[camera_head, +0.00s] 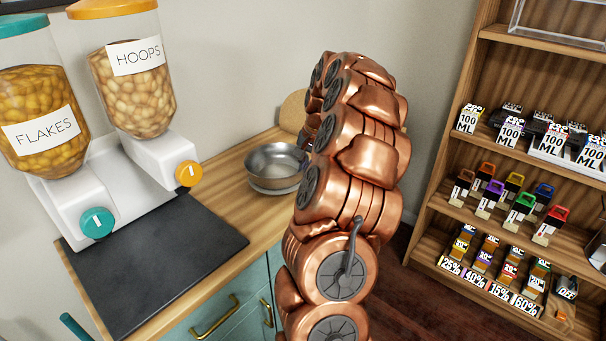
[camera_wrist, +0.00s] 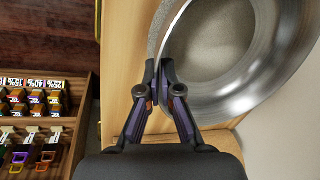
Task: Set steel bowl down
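The steel bowl (camera_head: 272,160) is upright at the far end of the wooden counter (camera_head: 232,165), left of my arm. A pale, plate-like round shape (camera_head: 272,188) shows directly under it. Whether the bowl touches what is below is hard to tell. In the wrist view the bowl (camera_wrist: 215,45) fills the upper right, and its rim passes between the fingertips of my gripper (camera_wrist: 159,72). The fingers are closed on that rim. In the head view my arm hides the gripper and the bowl's right edge.
Two cereal dispensers, flakes (camera_head: 42,120) and hoops (camera_head: 130,75), stand on the counter's left behind a dark mat (camera_head: 155,260). A round wooden board (camera_head: 292,110) leans at the back wall. Shelves (camera_head: 480,140) with small tagged goods stand right, across dark floor.

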